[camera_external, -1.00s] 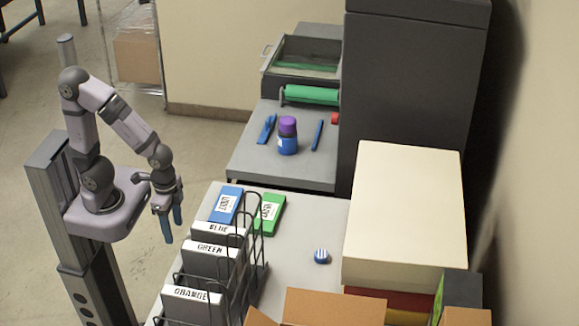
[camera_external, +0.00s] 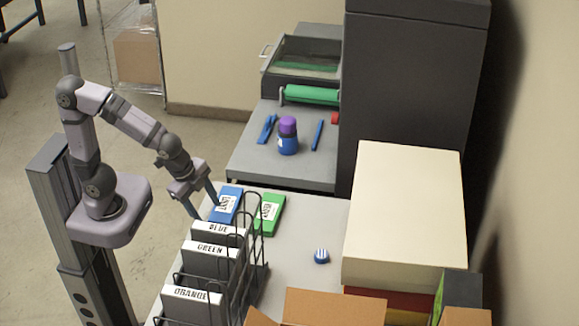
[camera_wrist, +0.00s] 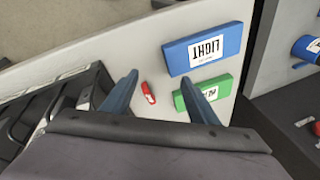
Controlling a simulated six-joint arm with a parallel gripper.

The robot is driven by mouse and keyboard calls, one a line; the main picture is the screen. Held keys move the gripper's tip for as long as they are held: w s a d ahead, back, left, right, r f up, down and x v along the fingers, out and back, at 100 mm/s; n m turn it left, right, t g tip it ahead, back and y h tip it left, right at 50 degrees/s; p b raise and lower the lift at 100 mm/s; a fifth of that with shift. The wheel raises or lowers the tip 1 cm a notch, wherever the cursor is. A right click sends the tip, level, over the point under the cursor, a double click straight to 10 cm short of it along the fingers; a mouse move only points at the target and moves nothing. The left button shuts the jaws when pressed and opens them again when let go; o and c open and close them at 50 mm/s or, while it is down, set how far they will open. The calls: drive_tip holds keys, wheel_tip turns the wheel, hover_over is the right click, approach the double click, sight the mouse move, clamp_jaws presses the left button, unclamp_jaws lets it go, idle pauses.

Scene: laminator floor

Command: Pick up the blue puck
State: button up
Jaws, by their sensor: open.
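The blue puck (camera_external: 321,256) is a small blue disc with white stripes. It lies on the grey table right of the wire rack and left of the cream box, in the external view. I do not see it in the wrist view. My gripper (camera_external: 203,206) is open and empty, with its fingers pointing down at the table's left edge, beside the blue LIGHT box (camera_external: 226,205). It is well to the left of the puck and apart from it. Its two blue fingers also show in the wrist view (camera_wrist: 160,77).
A green box (camera_external: 269,213) lies beside the blue one. A wire rack (camera_external: 262,262) with labelled dividers stands between my gripper and the puck. A cream box (camera_external: 405,215) is right of the puck, and an open cardboard box (camera_external: 335,308) is in front. A small red item (camera_wrist: 148,92) shows in the wrist view.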

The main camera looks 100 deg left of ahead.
drive_tip(key=w+a+m+t+b, duration=0.1)
drive_tip(key=w+m, duration=0.2)
drive_tip(key=w, duration=0.1)
drive_tip(key=w+a+m+t+b, duration=0.2)
drive_tip(key=w, duration=0.2)
drive_tip(key=w+a+m+t+y+b, duration=0.1)
drive_tip(key=w+a+m, duration=0.1)
drive_tip(key=w+m, duration=0.1)
drive_tip(key=shift+w+r+m+t+b, duration=0.2)
drive_tip(key=shift+w+m+t+b, duration=0.15)
drive_tip(key=shift+w, duration=0.45)
drive_tip(key=w+d+r+m+t+h+b, duration=0.1)
drive_tip(key=w+m+t+b, duration=0.2)
drive_tip(key=w+m, duration=0.4)
drive_tip(key=w+r+m+t+h+b, duration=0.1)
drive_tip(key=w+m+t+h+b, duration=0.15)
drive_tip(key=w+m, duration=0.4)
drive_tip(key=d+f+m+h+b, duration=0.2)
drive_tip(key=d+m+h+b, duration=0.2)
drive_tip(key=m, duration=0.9)
approach(320, 253)
drive_tip(key=shift+w+d+r+y+p, duration=0.25)
drive_tip(key=shift+w+d+r+p, duration=0.15)
drive_tip(key=shift+w, duration=0.25)
drive_tip(key=shift+f, duration=0.45)
drive_tip(key=shift+p+x, duration=0.8)
drive_tip(key=shift+x, duration=2.85)
drive_tip(key=shift+f, duration=0.15)
